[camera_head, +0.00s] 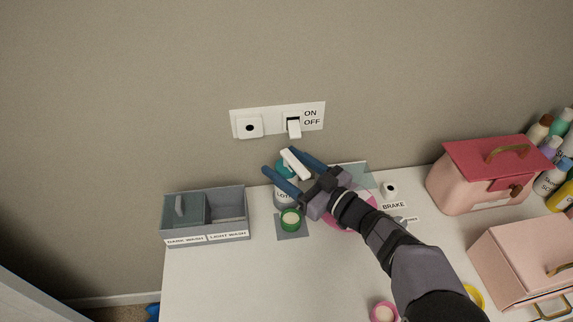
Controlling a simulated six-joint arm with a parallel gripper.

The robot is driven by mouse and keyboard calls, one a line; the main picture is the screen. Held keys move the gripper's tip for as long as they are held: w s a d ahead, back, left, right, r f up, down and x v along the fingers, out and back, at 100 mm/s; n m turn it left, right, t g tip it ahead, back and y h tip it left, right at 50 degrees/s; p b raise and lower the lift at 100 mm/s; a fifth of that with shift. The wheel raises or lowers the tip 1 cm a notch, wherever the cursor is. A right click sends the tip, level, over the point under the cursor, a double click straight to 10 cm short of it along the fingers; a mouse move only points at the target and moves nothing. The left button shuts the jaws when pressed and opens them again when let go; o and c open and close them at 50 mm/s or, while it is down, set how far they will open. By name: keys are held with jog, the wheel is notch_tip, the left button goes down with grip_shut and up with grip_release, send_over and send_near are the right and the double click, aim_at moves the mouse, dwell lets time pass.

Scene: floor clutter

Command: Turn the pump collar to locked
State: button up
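The lotion pump bottle (281,197) stands near the back edge of the white counter. It has a teal collar (285,168) and a white pump head (295,163). My gripper (278,160) reaches over it from the right, with its two blue fingers spread apart. The white head and part of the collar show between the fingers. The near finger covers part of the collar and bottle top. I cannot tell whether either finger touches the collar, and no lock marking is readable.
A green-rimmed round container (290,220) sits just in front of the bottle. A grey two-part wash bin (207,236) stands left. A pink disc (352,217) lies under my arm. Pink boxes (478,187) stand right. A switch plate (270,120) is on the wall. The counter's front-left is clear.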

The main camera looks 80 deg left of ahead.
jog(key=shift+w+d+f, duration=0.1)
jog(key=shift+w, duration=0.05)
jog(key=shift+w+d, duration=0.15)
jog(key=shift+d, duration=0.05)
jog(key=b+v, duration=0.1)
jog(key=v, duration=0.5)
jog(key=shift+d, duration=0.25)
jog(key=shift+w, duration=0.1)
jog(key=shift+r, duration=0.25)
jog(key=c, duration=1.2)
jog(key=shift+s+d+r+n, duration=0.15)
jog(key=shift+s+r+n, duration=0.05)
jog(key=shift+s+n, duration=0.1)
grip_shut()
jog(key=s+d+r+n+t+y+p, duration=0.1)
jog(key=s+d+n+t, duration=0.2)
jog(key=d+n+t, duration=0.1)
jog(key=s+d+r+n+t+y, duration=0.1)
jog(key=s+d+n+t+y, duration=0.1)
jog(key=d+n, duration=0.5)
jog(key=s+d+t, duration=0.1)
jog(key=d+t, duration=0.1)
jog(key=shift+d+r+n+y+p, duration=0.3)
jog(key=shift+p, duration=0.05)
